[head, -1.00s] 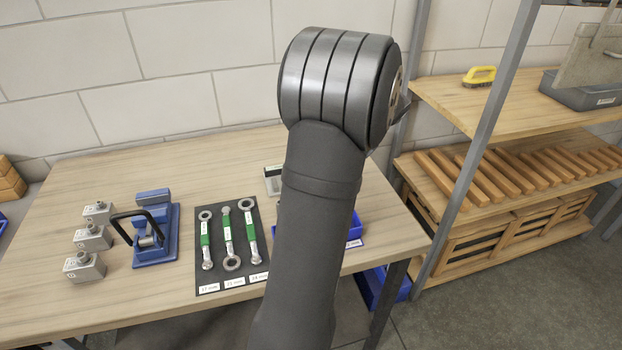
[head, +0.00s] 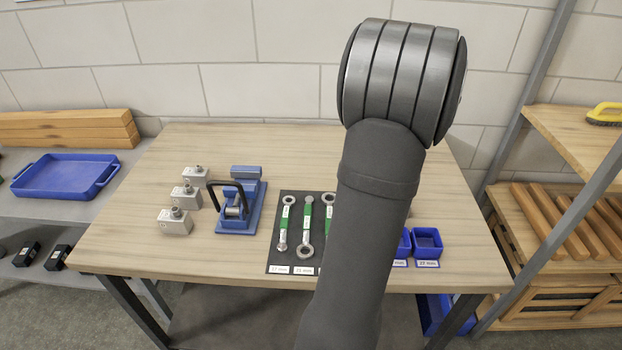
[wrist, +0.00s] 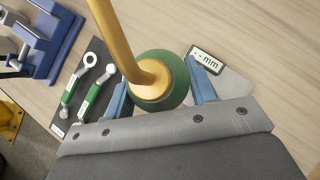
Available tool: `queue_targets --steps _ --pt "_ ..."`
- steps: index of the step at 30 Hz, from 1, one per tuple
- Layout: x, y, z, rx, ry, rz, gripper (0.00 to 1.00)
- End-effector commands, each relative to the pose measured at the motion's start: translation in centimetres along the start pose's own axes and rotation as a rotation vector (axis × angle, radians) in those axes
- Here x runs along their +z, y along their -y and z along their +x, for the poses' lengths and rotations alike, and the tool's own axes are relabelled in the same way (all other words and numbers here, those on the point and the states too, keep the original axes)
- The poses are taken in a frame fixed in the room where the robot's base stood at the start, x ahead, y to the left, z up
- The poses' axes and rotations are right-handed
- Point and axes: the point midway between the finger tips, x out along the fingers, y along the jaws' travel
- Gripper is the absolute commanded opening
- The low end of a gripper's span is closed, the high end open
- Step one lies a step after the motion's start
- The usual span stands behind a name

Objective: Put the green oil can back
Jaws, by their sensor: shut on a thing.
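The green oil can (wrist: 158,88), with a long yellow-brown spout, shows in the wrist view between the two blue fingers of my gripper (wrist: 165,95). My gripper is shut on it. The can's spout points toward the camera and the top left of that view. In the head view my own arm hides the can and the gripper.
The wooden workbench (head: 130,230) holds several grey blocks (head: 175,222), a blue clamp fixture (head: 240,205) and a dark wrench board (head: 275,258). Small blue bins (head: 427,243) stand at its right. A blue tray (head: 65,175) rests on the left shelf. A wooden rack (head: 575,140) stands right.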

Motion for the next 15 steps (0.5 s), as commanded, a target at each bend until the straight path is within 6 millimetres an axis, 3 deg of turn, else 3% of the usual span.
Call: queue_targets --steps 3,8,15 --pt "1.6 -1.5 1.1 0.010 0.019 -0.006 0.29" --pt "2.6 -2.4 2.7 0.015 0.028 -0.008 0.29" --pt "4.4 -4.2 8.2 0.017 0.026 -0.008 0.29"
